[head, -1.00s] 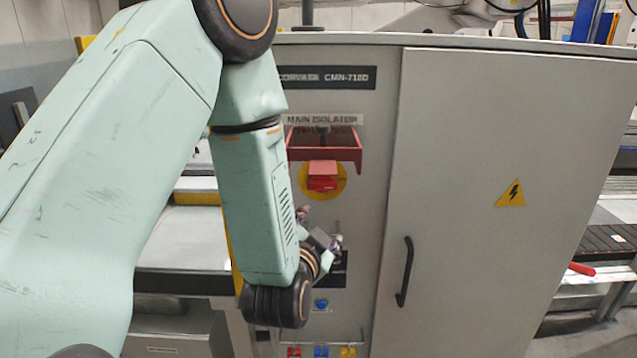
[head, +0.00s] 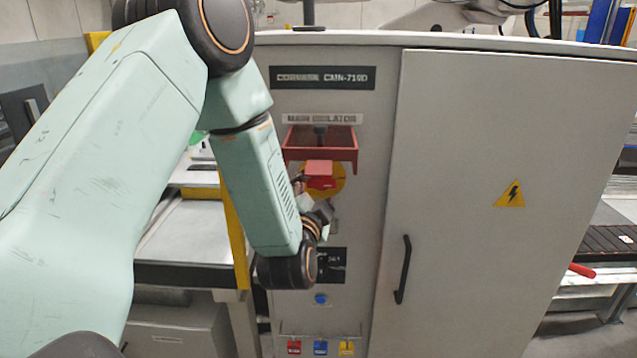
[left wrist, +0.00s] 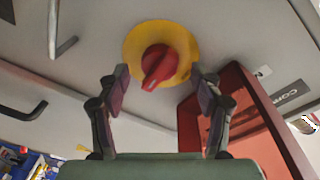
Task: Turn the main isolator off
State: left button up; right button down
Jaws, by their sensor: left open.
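The main isolator is a red rotary knob (head: 320,170) on a yellow disc (head: 338,186), below the "MAIN ISOLATOR" label on the grey cabinet. A red hood (head: 340,153) juts out above it. In the left wrist view the knob (left wrist: 165,64) sits between and beyond the fingertips, its grip ridge slanting toward lower left. My left gripper (head: 312,196) is open just below and in front of the knob; its spread fingers also show in the left wrist view (left wrist: 159,76). No contact with the knob is visible. My right gripper is not in view.
The hood (left wrist: 229,115) lies close by the right finger in the left wrist view. Below the knob are a black panel (head: 332,265), a blue button (head: 321,299) and coloured padlocks (head: 320,347). The cabinet door has a black handle (head: 404,270).

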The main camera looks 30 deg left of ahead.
pick_arm(q)
jog(key=shift+w+a, duration=0.15)
jog(key=shift+w, duration=0.55)
jog(key=shift+w+a+f, duration=0.1)
jog(key=shift+w+a, duration=0.1)
jog(key=shift+a, duration=0.2)
jog(key=shift+d, duration=0.3)
jog(key=c, duration=1.2)
